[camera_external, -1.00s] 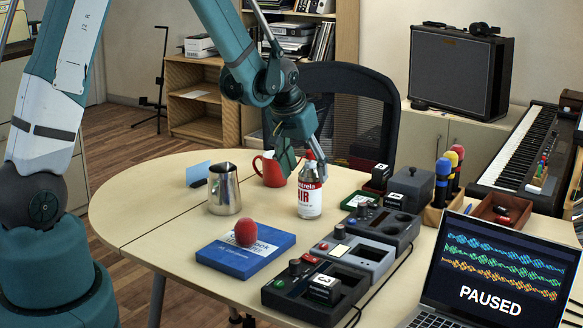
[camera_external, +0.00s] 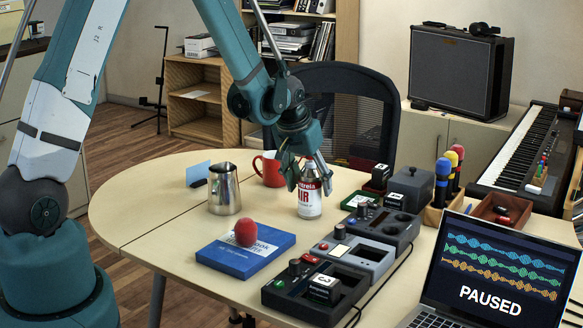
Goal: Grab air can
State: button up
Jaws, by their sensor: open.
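The air can (camera_external: 310,203) is a white can with a red band and red lettering, standing upright on the table. My gripper (camera_external: 309,186) is open and points down at the can's top. One finger shows at the can's left side and one at its upper right. I cannot tell whether the fingers touch the can.
A red mug (camera_external: 271,171) stands just behind and left of the can, and a metal pitcher (camera_external: 224,190) farther left. A blue book (camera_external: 232,257) with a red ball (camera_external: 246,233) lies in front.

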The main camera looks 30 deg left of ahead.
dwell(0.4)
jog(key=c, duration=1.2)
jog(key=shift+o, duration=0.2)
jog(key=shift+r, duration=0.1)
jog(key=shift+r+p, duration=0.85)
jog(key=shift+r, duration=4.05)
